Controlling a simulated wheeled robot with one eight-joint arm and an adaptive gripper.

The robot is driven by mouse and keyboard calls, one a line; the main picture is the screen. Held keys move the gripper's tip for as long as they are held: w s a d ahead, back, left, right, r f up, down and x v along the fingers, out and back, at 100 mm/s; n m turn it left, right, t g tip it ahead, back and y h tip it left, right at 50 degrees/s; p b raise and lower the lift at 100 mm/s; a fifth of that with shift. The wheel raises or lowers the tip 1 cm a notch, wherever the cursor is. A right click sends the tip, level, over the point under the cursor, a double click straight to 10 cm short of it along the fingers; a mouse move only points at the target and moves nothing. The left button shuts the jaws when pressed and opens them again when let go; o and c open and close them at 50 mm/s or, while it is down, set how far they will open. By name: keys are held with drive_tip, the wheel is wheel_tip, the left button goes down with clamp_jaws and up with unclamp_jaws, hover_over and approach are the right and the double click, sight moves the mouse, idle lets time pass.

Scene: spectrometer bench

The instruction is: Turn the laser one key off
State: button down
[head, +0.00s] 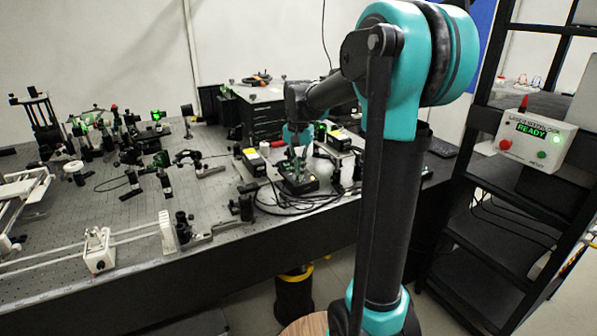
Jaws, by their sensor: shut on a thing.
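My gripper (297,171) is small in the head view, at the right part of the bench. It points down at the top of a small black control box (305,187) and is shut at the spot where a key would sit. The key itself is too small and is hidden by the fingers, so its angle cannot be told. Two laser housings with yellow labels stand close by, one just left of the gripper (253,162) and one to its right (340,140).
The optical bench (130,215) carries several mounts with green-lit optics at the left. Black cables lie around the control box. A rack at the right holds a panel (535,136) reading READY in green.

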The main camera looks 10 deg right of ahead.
drive_tip(key=n, duration=0.4)
drive_tip(key=shift+n, duration=2.6)
drive_tip(key=c, duration=1.7)
unclamp_jaws()
drive_tip(key=shift+r, duration=0.15)
wheel_tip(320, 180, up, 12)
drive_tip(key=shift+s, duration=0.1)
